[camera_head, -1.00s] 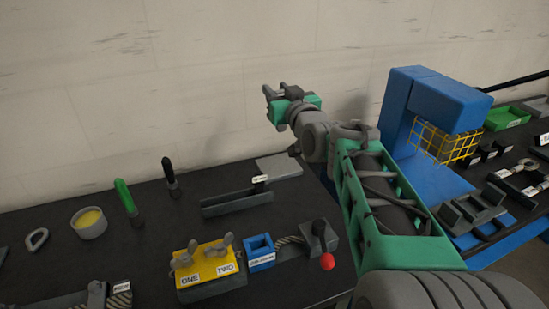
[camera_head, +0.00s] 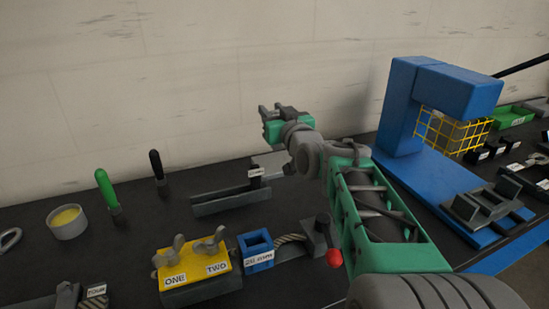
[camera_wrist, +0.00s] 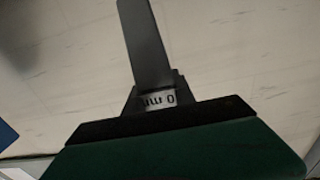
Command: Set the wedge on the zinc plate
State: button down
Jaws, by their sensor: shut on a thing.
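My gripper (camera_head: 270,112) is raised in front of the wall, above the back of the bench. It is shut on a small dark grey piece, apparently the wedge (camera_wrist: 145,45). In the wrist view this piece stands out from the jaws, with a white label partly showing "0 mm" at its base. A pale grey flat plate (camera_head: 268,161), apparently the zinc plate, lies on the bench below my gripper. My arm hides its right part. The held piece is well clear of the plate.
A dark channel (camera_head: 230,200) with a labelled black post stands before the plate. Nearer are a yellow block (camera_head: 195,265), a blue holder (camera_head: 256,250) and a red-knobbed lever (camera_head: 333,258). A blue press (camera_head: 405,110) with a yellow cage stands right. Green and black handles stand left.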

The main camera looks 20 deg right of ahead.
jog(key=w+d+f, duration=0.4)
jog(key=w+f, duration=0.8)
jog(key=shift+d+p, duration=0.4)
jog(key=shift+f, duration=0.1)
jog(key=c, duration=1.5)
grip_release()
jog(key=shift+f, duration=0.25)
jog(key=o, duration=0.5)
jog(key=shift+r, duration=0.1)
jog(key=shift+c, duration=0.2)
